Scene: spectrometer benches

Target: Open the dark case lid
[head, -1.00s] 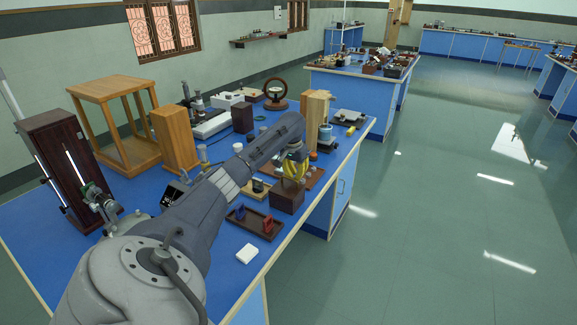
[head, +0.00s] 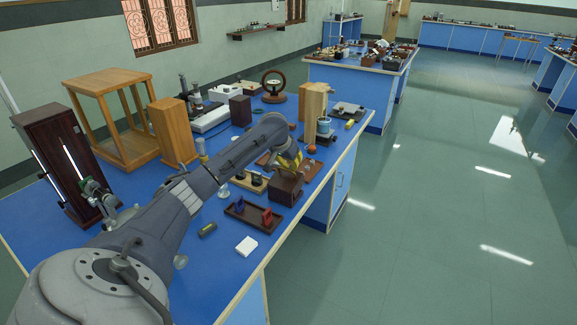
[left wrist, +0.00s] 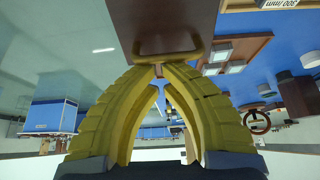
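The dark brown case (head: 285,189) sits near the right edge of the blue bench, its lid looking shut. In the left wrist view the case (left wrist: 165,18) fills the top middle, with a curved brass-coloured bar (left wrist: 180,50) along its edge. My left gripper (head: 290,163) is at the far upper side of the case, partly hidden by my arm. In the left wrist view its yellow fingers (left wrist: 160,70) converge with tips together, right by the bar. I cannot tell whether they touch it. My right gripper is not in view.
A brown tray (head: 236,212) with red and blue pieces and a white block (head: 246,246) lie nearer on the bench. A wooden block (head: 315,105) and a blue-topped cylinder (head: 324,126) stand beyond. The floor right of the bench is free.

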